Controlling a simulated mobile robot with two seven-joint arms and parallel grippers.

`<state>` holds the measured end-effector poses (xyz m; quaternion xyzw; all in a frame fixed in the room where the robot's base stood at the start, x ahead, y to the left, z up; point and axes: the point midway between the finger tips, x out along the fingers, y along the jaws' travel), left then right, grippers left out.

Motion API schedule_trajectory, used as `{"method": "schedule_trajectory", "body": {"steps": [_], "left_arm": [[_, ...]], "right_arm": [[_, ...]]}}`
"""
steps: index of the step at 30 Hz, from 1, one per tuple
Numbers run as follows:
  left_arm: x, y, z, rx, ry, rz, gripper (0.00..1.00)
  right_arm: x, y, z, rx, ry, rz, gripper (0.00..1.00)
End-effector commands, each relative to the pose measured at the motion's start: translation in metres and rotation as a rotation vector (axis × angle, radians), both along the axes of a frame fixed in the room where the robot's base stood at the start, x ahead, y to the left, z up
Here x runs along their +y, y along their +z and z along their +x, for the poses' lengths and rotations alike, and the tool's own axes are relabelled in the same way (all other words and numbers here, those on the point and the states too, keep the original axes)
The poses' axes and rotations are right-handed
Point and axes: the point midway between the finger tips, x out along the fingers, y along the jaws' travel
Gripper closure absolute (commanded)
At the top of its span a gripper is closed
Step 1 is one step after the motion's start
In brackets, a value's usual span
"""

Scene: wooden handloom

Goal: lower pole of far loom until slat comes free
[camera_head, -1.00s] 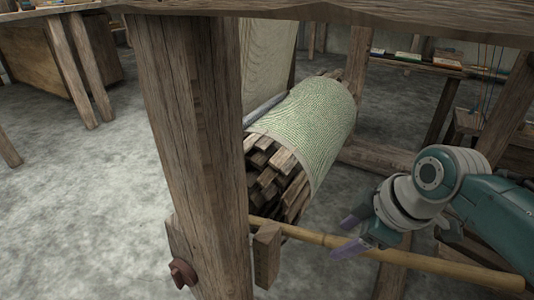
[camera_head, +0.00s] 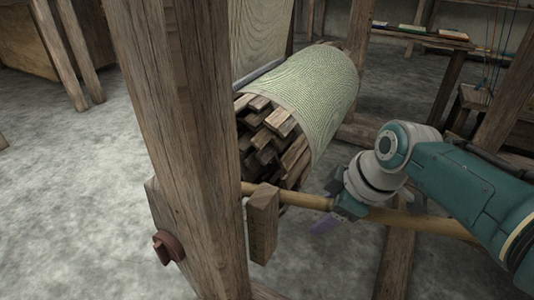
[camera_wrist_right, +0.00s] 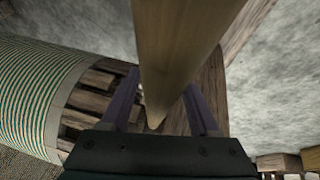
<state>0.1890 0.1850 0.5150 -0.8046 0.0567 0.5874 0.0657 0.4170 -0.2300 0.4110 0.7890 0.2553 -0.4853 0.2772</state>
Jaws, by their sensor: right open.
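The pole (camera_head: 300,199) is a pale bamboo rod. It runs from beside the thick loom post (camera_head: 192,130) to the right, below the cloth roll, and passes behind my right arm. A short upright wooden block (camera_head: 263,222) stands at its left end by the post; I cannot tell if this is the slat. My right gripper (camera_head: 328,203) is open at the pole, right of the block. In the right wrist view the pole (camera_wrist_right: 182,45) lies between the two purple fingers, with gaps on both sides. My left gripper is out of view.
A roll of green cloth (camera_head: 318,90) over stacked wooden strips (camera_head: 268,140) is just above the pole. A reddish peg (camera_head: 168,247) sticks out of the post's left side. A loom beam (camera_head: 398,250) crosses the floor below my right arm.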

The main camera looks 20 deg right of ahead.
Motion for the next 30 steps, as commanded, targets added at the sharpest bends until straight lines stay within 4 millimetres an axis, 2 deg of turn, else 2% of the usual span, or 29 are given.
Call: {"method": "schedule_trajectory", "body": {"steps": [5,21,30], "left_arm": [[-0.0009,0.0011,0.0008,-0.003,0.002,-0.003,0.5],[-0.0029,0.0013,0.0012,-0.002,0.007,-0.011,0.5],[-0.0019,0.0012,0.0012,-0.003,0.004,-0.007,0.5]], "right_arm": [[0.0,0.0008,0.0,0.0,0.0,0.0,0.39],[0.0,0.0005,-0.0003,0.0,0.0,0.0,1.0],[0.0,0.0004,-0.0004,0.0,0.0,0.0,1.0]]}}
